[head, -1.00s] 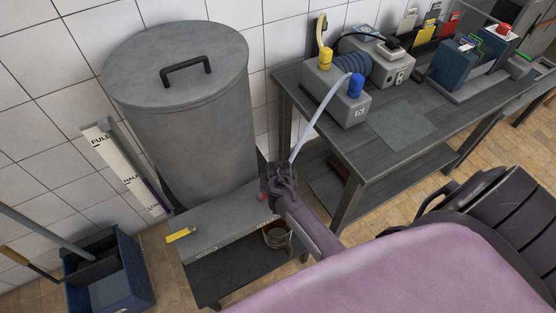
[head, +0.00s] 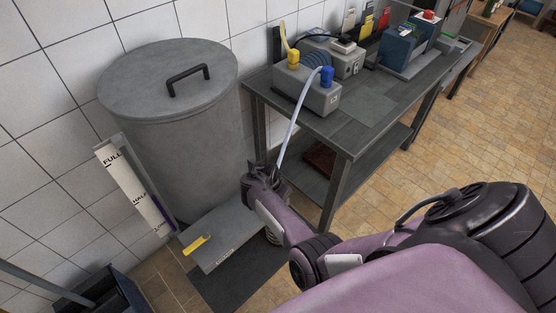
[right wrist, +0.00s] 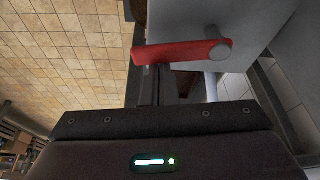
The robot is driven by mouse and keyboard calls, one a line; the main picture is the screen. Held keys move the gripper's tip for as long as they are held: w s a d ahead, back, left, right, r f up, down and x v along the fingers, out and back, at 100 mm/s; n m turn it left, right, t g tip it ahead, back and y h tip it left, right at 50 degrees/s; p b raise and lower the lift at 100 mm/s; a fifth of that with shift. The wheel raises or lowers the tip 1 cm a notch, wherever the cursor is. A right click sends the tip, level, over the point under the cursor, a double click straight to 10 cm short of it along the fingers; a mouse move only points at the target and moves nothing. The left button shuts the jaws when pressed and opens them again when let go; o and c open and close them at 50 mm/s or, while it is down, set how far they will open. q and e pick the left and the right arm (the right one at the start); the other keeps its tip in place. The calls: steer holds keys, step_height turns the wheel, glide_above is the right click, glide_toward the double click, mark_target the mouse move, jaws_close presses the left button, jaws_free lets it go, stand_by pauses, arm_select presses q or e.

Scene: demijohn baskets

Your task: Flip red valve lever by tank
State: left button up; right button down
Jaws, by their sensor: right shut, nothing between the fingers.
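The red valve lever (right wrist: 180,52) shows close up in the right wrist view, running left from its round grey pivot (right wrist: 219,48). The grey lidded tank (head: 185,135) stands against the tiled wall in the head view. My right gripper (head: 262,178) is shut and empty at the tank's lower right, and it hides the red lever in the head view. In the right wrist view its dark fingers (right wrist: 153,88) are just below the lever; I cannot tell whether they touch it. My left gripper is not in view.
A yellow lever (head: 197,244) sits on the grey stand (head: 225,247) in front of the tank. A level gauge board (head: 130,185) stands left of it. A workbench (head: 350,120) with pump boxes and a pale hose (head: 297,115) is to the right. A blue bin (head: 125,295) is lower left.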

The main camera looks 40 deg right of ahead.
steer(key=shift+s+a+m, duration=0.2)
steer(key=shift+a+m, duration=0.05)
steer(key=shift+m, duration=0.35)
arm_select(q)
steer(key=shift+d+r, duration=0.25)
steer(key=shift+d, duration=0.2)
arm_select(e)
steer(key=shift+s+a, duration=0.1)
steer(key=shift+a, duration=0.1)
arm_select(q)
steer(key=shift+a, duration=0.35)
arm_select(e)
steer(key=shift+a, duration=0.1)
